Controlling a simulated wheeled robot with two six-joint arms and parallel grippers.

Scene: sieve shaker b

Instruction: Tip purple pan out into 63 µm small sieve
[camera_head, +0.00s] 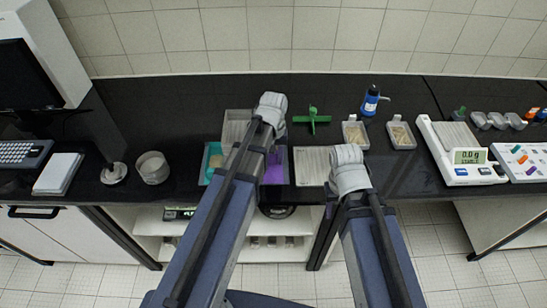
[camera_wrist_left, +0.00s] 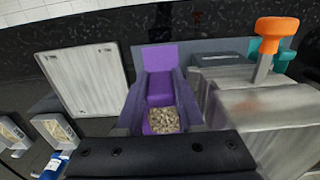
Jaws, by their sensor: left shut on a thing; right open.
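The purple pan (camera_wrist_left: 160,88) shows in the left wrist view with tan grains (camera_wrist_left: 164,121) in its near end. My left gripper (camera_wrist_left: 160,125) is shut on it, partly hidden by the dark bar in front. In the head view my left arm covers that gripper; a purple patch (camera_head: 275,170) shows beside the arm. My right arm reaches over the bench in the head view, but its gripper fingers are hidden. I cannot read any label that marks the 63 µm small sieve.
Grey boxes stand beside the pan, with orange-handled (camera_wrist_left: 277,35) and teal-handled (camera_wrist_left: 284,60) tools. A pale tray (camera_head: 313,165) lies right of the purple patch. Two small grain dishes (camera_head: 355,134), a blue bottle (camera_head: 370,101) and a balance (camera_head: 467,160) stand further right.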

